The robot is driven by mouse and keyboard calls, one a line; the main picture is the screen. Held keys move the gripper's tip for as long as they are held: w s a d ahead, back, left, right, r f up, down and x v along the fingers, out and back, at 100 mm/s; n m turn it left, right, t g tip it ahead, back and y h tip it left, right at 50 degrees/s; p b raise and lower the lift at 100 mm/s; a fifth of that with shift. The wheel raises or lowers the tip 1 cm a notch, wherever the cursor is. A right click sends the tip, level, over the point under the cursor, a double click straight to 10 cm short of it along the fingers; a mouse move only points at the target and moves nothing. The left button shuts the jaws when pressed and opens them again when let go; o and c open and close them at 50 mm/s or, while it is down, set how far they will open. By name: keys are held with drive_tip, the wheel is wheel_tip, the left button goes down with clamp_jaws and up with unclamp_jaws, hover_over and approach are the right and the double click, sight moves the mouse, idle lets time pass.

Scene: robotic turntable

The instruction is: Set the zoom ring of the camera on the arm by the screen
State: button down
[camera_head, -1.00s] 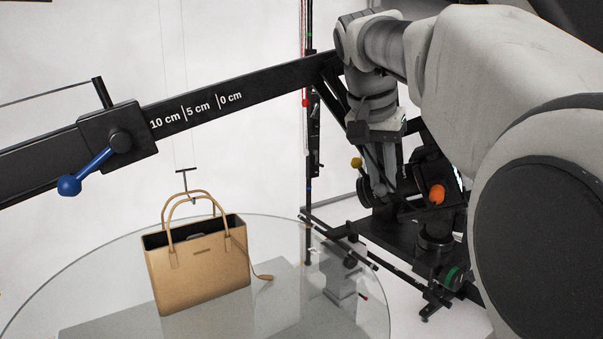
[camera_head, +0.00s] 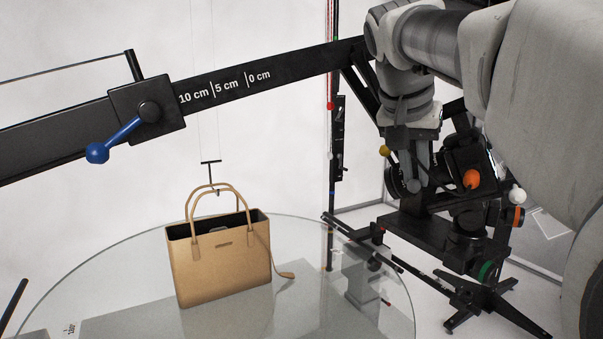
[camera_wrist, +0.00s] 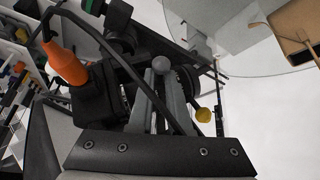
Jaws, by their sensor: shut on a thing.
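The camera (camera_head: 462,160) sits on its black mount by the right end of the long scaled arm, with an orange knob (camera_head: 472,179) on its side and a yellow knob (camera_head: 384,151) near its lens. My gripper (camera_head: 415,182) comes down from above at the lens (camera_head: 396,182), its jaws shut at the zoom ring. In the wrist view my gripper (camera_wrist: 163,82) has its two grey fingers close together beside the dark lens (camera_wrist: 188,78). A grey ball (camera_wrist: 162,64) shows at the fingertips. The exact contact and any ring marks are hidden or too small to read.
A tan handbag (camera_head: 222,262) stands on the round glass turntable (camera_head: 345,315). The scaled black arm (camera_head: 290,79) crosses above it and carries a blue-handled clamp (camera_head: 97,153). A thin pole (camera_head: 332,220) stands left of the camera. Dark tripod legs (camera_head: 490,300) spread below.

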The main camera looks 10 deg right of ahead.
drive_tip(key=shift+a+r, duration=0.1)
drive_tip(key=shift+a, duration=0.05)
drive_tip(key=c, duration=0.8)
unclamp_jaws()
drive_tip(key=shift+s+r, duration=0.1)
drive_tip(key=p+v, duration=0.3)
drive_tip(key=v, duration=1.4)
